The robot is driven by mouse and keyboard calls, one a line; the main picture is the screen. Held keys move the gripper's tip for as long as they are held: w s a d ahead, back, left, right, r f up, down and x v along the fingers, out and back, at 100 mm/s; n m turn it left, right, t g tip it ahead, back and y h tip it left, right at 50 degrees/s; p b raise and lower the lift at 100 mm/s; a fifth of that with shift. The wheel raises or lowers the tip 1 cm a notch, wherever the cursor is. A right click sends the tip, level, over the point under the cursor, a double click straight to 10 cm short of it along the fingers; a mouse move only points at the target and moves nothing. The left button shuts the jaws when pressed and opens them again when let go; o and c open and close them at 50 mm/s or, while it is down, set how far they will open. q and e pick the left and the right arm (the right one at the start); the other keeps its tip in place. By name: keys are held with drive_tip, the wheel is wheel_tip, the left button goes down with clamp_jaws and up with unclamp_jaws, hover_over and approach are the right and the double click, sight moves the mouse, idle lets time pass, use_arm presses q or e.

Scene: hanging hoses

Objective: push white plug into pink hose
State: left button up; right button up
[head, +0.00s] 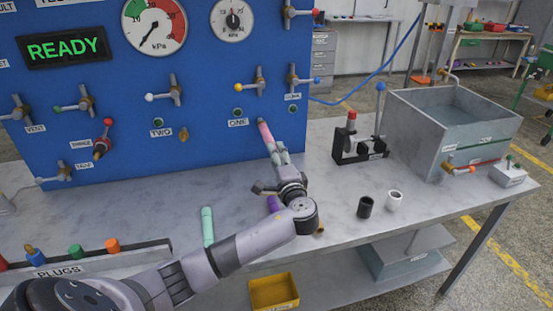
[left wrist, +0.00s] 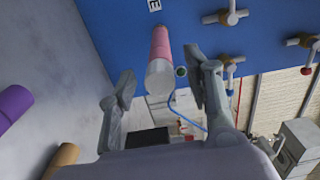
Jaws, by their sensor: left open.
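The pink hose (head: 265,132) sticks out from the blue panel at the ONE label, angling down. In the left wrist view the pink hose (left wrist: 160,43) runs to a white plug (left wrist: 160,79) at its free end, in line with it. How deep the plug sits I cannot tell. My left gripper (head: 276,168) is at the hose's free end. In the left wrist view my gripper (left wrist: 158,80) has its fingers spread wide, one on each side of the white plug, with gaps to both. My right gripper is not in view.
A purple hose (head: 272,203) and a teal hose (head: 207,226) are at the bench near my arm. A plug rack (head: 130,257) is front left. Black (head: 365,207) and white (head: 394,200) cylinders stand to the right, before a black stand (head: 357,150) and a metal tank (head: 405,128).

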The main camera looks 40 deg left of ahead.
use_arm(q)
drive_tip(key=v, duration=1.2)
